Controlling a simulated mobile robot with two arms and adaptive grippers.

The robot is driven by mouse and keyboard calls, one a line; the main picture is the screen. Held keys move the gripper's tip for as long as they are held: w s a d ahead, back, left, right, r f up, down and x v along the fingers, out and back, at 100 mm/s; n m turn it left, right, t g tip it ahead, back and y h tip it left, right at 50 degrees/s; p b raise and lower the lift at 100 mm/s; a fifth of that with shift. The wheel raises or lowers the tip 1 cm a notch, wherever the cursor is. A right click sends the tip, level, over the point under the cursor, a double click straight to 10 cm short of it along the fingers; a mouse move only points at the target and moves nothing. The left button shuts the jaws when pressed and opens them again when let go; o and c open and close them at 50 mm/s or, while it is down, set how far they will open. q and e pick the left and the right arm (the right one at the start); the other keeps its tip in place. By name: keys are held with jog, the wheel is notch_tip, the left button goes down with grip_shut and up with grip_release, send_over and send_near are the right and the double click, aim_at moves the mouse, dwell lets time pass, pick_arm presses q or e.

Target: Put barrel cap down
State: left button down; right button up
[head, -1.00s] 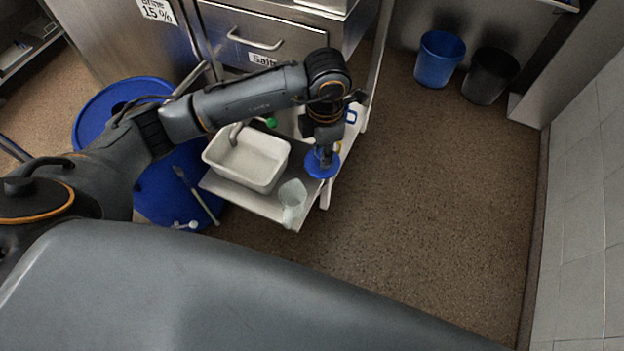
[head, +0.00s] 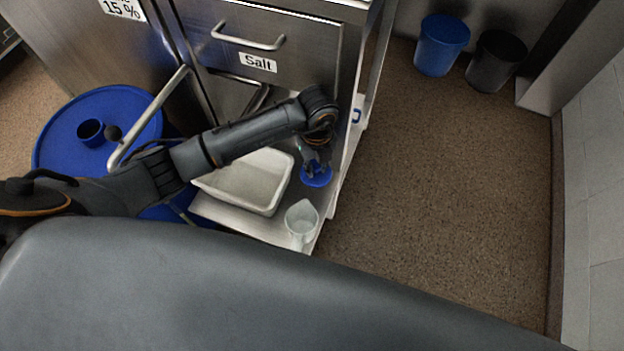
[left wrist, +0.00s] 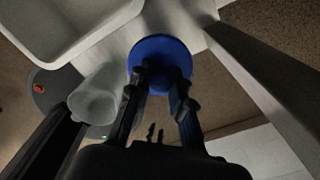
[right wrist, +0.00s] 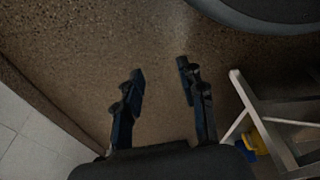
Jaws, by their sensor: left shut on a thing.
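The blue round barrel cap (head: 317,178) is at the right edge of the low steel shelf (head: 262,229), beside the white tub. My left gripper (head: 316,165) points down and is shut on it. In the left wrist view the cap (left wrist: 160,52) shows as a blue disc between and beyond the fingertips of my left gripper (left wrist: 161,83). It is low over the shelf; I cannot tell whether it touches. My right gripper (right wrist: 160,75) is open and empty over bare floor, far from the cap.
A white tub (head: 243,181) and a clear jug (head: 301,224) stand on the shelf close to the cap. A big blue barrel (head: 75,123) is at left. A blue bin (head: 441,44) and a black bin (head: 496,60) stand at the back. The floor at right is clear.

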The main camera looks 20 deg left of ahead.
aim_at(316, 167)
pick_arm(q)
notch_tip(316, 167, down, 8)
jog(key=shift+s+d+r+b, duration=0.15)
jog(key=shift+r+b, duration=0.1)
jog(key=shift+b, duration=0.5)
jog(key=shift+f, duration=0.45)
pick_arm(e)
notch_tip(316, 167, up, 6)
jog(key=w, duration=0.2)
jog(key=shift+w, duration=0.2)
jog(key=shift+a, duration=0.1)
pick_arm(q)
jog(key=shift+f, duration=0.1)
jog(key=c, duration=1.2)
grip_release()
pick_arm(e)
jog(key=shift+w+r+t, duration=0.1)
jog(key=shift+r+t, duration=0.15)
jog(key=shift+t, duration=0.05)
pick_arm(q)
notch_tip(316, 167, up, 12)
jog(key=shift+r+p, duration=0.15)
jog(key=shift+p, duration=1.05)
pick_arm(e)
jog(key=s+f, duration=0.4)
jog(key=f, duration=0.4)
jog(key=shift+d+f, duration=0.15)
jog(key=shift+d, duration=0.1)
